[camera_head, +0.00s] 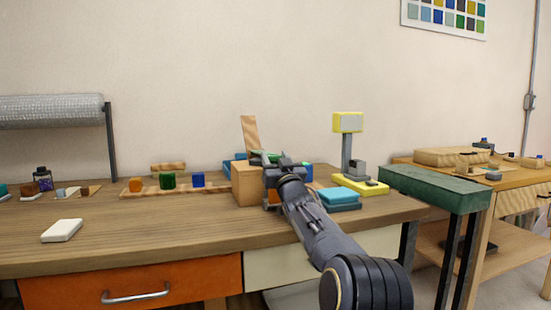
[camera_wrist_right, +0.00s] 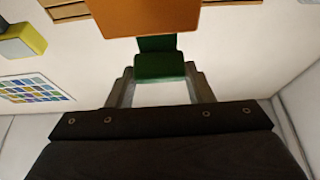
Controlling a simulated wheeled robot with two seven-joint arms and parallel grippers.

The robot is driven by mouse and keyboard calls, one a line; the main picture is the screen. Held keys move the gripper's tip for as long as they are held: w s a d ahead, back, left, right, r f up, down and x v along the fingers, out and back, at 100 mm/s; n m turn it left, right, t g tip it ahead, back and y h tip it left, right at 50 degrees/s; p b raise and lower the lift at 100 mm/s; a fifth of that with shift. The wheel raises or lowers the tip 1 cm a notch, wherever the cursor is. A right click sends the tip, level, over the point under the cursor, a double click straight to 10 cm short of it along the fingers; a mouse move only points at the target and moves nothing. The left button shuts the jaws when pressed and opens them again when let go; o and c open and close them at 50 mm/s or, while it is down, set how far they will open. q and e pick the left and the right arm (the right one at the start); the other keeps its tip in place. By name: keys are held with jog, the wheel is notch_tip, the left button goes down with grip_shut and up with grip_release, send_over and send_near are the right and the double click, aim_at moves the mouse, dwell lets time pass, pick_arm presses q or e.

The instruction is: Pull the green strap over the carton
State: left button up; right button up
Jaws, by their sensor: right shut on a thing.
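The tan carton (camera_head: 245,186) stands on the wooden bench in the head view, with my right gripper (camera_head: 270,160) at its upper right side. In the right wrist view, the green strap (camera_wrist_right: 160,64) lies between the fingertips of my right gripper (camera_wrist_right: 160,78), which is shut on it. An orange-brown block face (camera_wrist_right: 145,18), probably the carton, is just beyond the strap. A little green (camera_head: 272,154) shows by the gripper in the head view. The gripper and arm hide the rest of the strap and the carton's right side. My left gripper is out of view.
A wooden strip with orange, green and blue cubes (camera_head: 198,180) lies left of the carton. A white block (camera_head: 62,230) lies at front left. The bench front between is clear.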

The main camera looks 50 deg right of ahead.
jog(key=shift+w+f, duration=0.1)
jog(key=shift+f, duration=0.25)
jog(key=o, duration=1.4)
jog(key=shift+w+d, duration=0.1)
jog(key=shift+d, duration=0.05)
jog(key=shift+c, duration=0.2)
jog(key=shift+r, duration=0.15)
jog(key=shift+s+a, duration=0.25)
jog(key=shift+s, duration=0.1)
jog(key=s+a, duration=0.2)
jog(key=s, duration=0.1)
jog(key=s+a, duration=0.2)
jog(key=s, duration=0.2)
jog(key=s+a, duration=0.2)
jog(key=s, duration=0.1)
jog(key=shift+s+a+f+p, duration=0.25)
jog(key=shift+s+f+p, duration=0.05)
jog(key=shift+p, duration=0.05)
